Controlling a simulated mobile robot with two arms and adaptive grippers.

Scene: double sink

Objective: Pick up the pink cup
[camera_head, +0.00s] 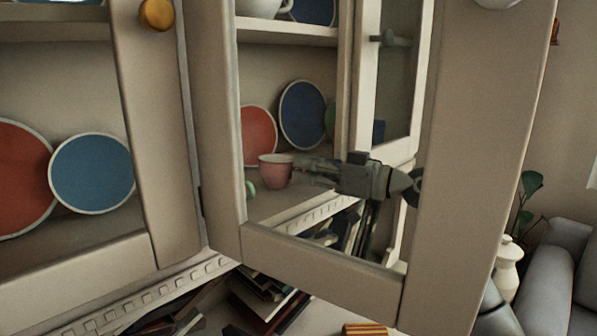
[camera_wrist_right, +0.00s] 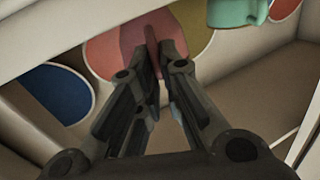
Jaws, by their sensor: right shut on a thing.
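The pink cup (camera_head: 275,172) is upright at the shelf inside the cabinet, seen through the open door's frame. Whether its base touches the shelf I cannot tell. My right gripper (camera_head: 302,165) reaches in from the right and is shut on the cup's right side. In the right wrist view, my fingertips (camera_wrist_right: 158,68) close around a thin pink part, which looks like the handle (camera_wrist_right: 152,48). The cup's body shows beyond it, in front of plates. My left gripper is not in view.
Behind the cup stand a red plate (camera_head: 257,135) and a dark blue plate (camera_head: 303,115). A green item (camera_head: 250,189) is just left of the cup; a mint vessel (camera_wrist_right: 238,10) shows in the wrist view. The open door frame (camera_head: 322,273) and upper shelf (camera_head: 287,30) bound the space.

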